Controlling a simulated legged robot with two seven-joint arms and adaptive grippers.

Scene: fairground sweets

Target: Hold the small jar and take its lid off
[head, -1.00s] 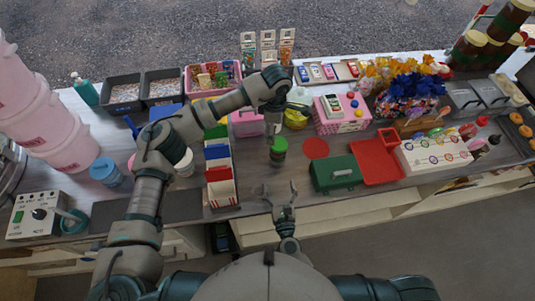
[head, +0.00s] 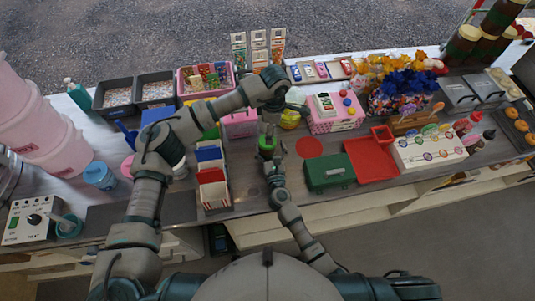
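The small jar with a green lid (head: 266,142) stands near the middle of the counter, small in the head view. My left arm reaches over from the left, and its gripper (head: 269,126) points down just above the lid. Whether its fingers touch the lid is too small to tell. My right gripper (head: 271,159) comes from the near side and is at the jar's body, which it largely hides. I cannot tell whether its fingers are closed on the jar.
A red, white and blue box row (head: 212,176) stands close on the left. A green box (head: 329,172) and a red tray (head: 371,159) stand on the right. A flat red disc (head: 309,147) lies between. A pink basket (head: 240,125) is behind.

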